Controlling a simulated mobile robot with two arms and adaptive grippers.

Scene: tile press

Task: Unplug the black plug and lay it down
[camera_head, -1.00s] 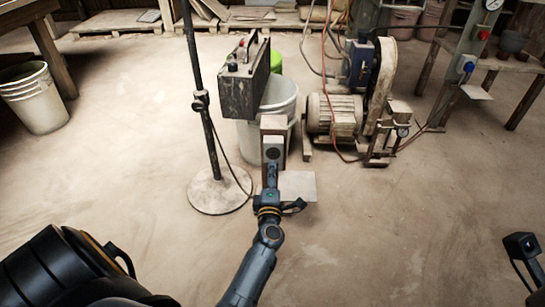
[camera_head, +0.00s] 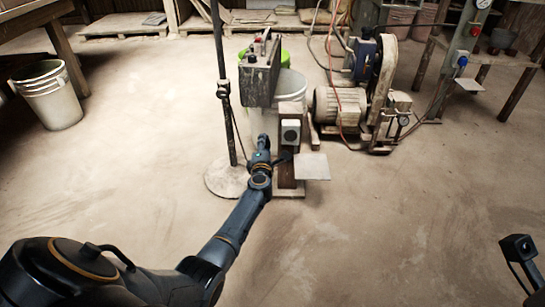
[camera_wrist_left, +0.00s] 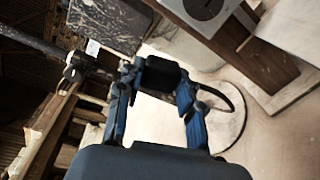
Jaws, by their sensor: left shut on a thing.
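My left gripper (camera_head: 262,146) is just left of the wooden post (camera_head: 288,168) and its grey socket box (camera_head: 290,131). In the left wrist view, the blue fingers of my left gripper (camera_wrist_left: 160,82) are shut on the black plug (camera_wrist_left: 160,73). A black cable (camera_wrist_left: 231,96) runs from behind the fingers and curves to the right. The plug is apart from the socket box, whose round face (camera_wrist_left: 203,8) shows at the top right with nothing in it. In the head view, I cannot make out the plug at the fingers.
A small light plate (camera_head: 312,166) juts out right of the post. A stand's pole (camera_head: 222,90) and round base (camera_head: 226,180) are close on the left. The front floor is clear.

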